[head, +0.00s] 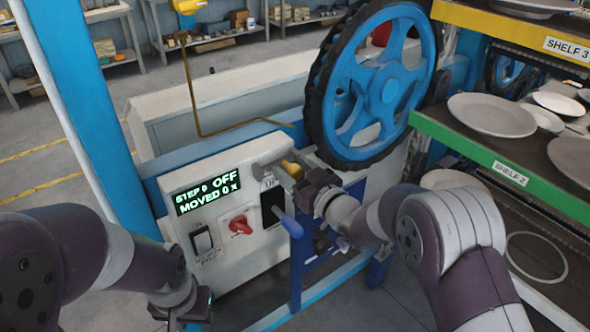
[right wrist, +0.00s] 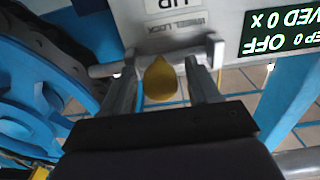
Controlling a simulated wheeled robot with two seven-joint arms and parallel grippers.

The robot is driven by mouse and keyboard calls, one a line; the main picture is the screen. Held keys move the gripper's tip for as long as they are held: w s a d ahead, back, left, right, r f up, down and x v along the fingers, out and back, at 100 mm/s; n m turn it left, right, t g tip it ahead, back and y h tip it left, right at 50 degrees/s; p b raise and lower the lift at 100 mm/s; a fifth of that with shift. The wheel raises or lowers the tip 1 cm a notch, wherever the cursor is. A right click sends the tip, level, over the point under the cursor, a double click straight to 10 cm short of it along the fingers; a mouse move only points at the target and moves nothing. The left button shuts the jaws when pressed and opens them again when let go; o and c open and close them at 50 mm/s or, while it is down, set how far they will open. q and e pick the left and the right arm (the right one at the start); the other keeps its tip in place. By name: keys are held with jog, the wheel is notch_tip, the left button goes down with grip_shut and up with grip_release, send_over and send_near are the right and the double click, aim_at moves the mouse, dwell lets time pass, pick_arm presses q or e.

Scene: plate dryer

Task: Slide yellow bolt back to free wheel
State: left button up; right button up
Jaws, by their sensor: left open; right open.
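The yellow bolt knob (head: 292,169) sits at the top right of the white control panel, beside the big blue wheel (head: 385,90) with a black rim. In the right wrist view the yellow knob (right wrist: 160,82) lies between the two fingers of my right gripper (right wrist: 168,62), under the "WHEEL LOCK" label. The fingers are apart, with gaps beside the knob. A grey rod (right wrist: 105,70) runs towards the wheel side. In the head view my right gripper (head: 283,172) is at the bolt, partly hiding it. My left gripper (head: 180,312) is low at the bottom edge, away from the panel.
Shelves with plates (head: 493,114) stand at the right.

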aim_at(268, 170)
jog(key=shift+s, duration=0.1)
grip_shut()
jog(key=shift+s+a, duration=0.1)
jog(key=shift+a, duration=0.15)
jog(key=s+a+b, duration=0.1)
jog(key=s+a, duration=0.1)
jog(key=a, duration=0.1)
jog(key=shift+s, duration=0.15)
jog(key=shift+d, duration=0.1)
jog(key=shift+c, duration=1.4)
grip_release()
jog(key=shift+o, duration=1.4)
jog(key=shift+a+r, duration=0.1)
jog(key=shift+a, duration=0.15)
jog(key=shift+d, duration=0.1)
